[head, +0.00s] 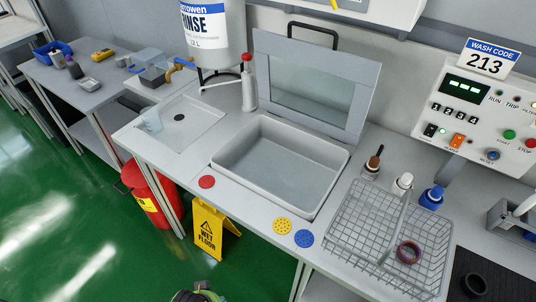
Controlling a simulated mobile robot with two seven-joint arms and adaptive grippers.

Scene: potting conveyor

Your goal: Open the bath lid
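The bath (277,172) is a grey rectangular basin set into the bench, and its inside looks empty. Its lid (362,101) is a grey frame with a clear window. The lid stands raised along the back edge of the bath, leaning slightly back, so the bath is uncovered. A black bar handle (313,26) shows at the lid's top edge.
A wire basket (345,232) holding a purple ring (408,252) stands right of the bath, with small bottles (403,182) behind it. A white bottle (248,85) and a rinse tank (213,35) stand at the left. Coloured discs (282,226) lie along the front. A control panel (482,120) is at right.

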